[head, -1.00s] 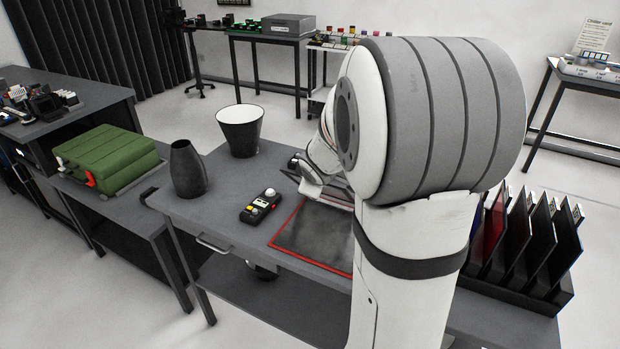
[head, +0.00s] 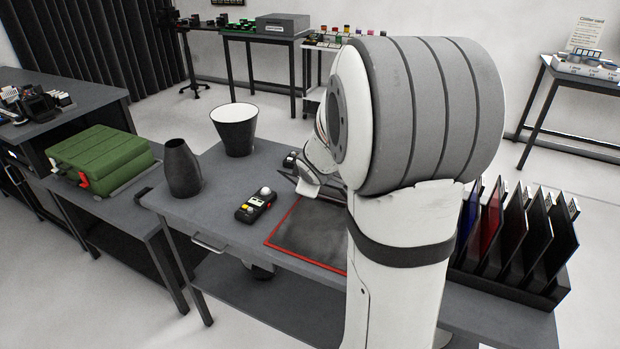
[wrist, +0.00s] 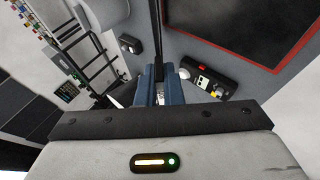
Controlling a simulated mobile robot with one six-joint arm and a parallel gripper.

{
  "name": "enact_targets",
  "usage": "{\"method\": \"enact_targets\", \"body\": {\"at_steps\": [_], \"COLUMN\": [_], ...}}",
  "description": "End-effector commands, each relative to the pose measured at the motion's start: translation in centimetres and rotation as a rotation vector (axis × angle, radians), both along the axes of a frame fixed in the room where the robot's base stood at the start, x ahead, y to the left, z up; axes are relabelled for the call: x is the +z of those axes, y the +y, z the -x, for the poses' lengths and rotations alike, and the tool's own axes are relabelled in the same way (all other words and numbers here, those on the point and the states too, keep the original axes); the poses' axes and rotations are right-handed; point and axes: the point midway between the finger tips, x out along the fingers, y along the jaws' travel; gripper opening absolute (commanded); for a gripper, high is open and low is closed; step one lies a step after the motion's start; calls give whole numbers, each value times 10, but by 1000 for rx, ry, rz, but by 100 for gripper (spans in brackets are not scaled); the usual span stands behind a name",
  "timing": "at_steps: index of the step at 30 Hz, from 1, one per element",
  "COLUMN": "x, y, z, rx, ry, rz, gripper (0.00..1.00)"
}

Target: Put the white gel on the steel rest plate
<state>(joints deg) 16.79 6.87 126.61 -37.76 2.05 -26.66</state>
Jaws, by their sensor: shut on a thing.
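My gripper (wrist: 157,88) is shut on a thin, dark-edged panel (wrist: 158,35), seen edge-on in the wrist view. The panel's face is turned away, so I cannot tell whether it is the white gel. In the head view my gripper is above the table, largely hidden by my arm. A dark grey plate with a red rim (head: 282,238) lies flat on the table below it, partly hidden by my arm. It also shows at the top of the wrist view (wrist: 283,66). I cannot tell whether it is the steel rest plate.
A button box (head: 256,205) stands left of the red-rimmed plate. A dark vase (head: 182,170) and a tapered bin (head: 234,133) are further left and back. A rack (head: 528,291) of upright dark-framed panels, including blue and red, stands at the right.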

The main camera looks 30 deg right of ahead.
Motion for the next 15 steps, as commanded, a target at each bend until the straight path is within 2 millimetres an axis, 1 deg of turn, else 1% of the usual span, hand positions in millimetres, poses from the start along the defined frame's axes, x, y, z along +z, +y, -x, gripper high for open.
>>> {"method": "enact_targets", "body": {"at_steps": [10, 11, 15], "x": [-8, -7, -7], "y": [0, 0, 0], "z": [0, 0, 0], "rx": [0, 0, 0], "ry": [0, -1, 0], "rz": [0, 1, 0], "gripper": [0, 8, 20]}}
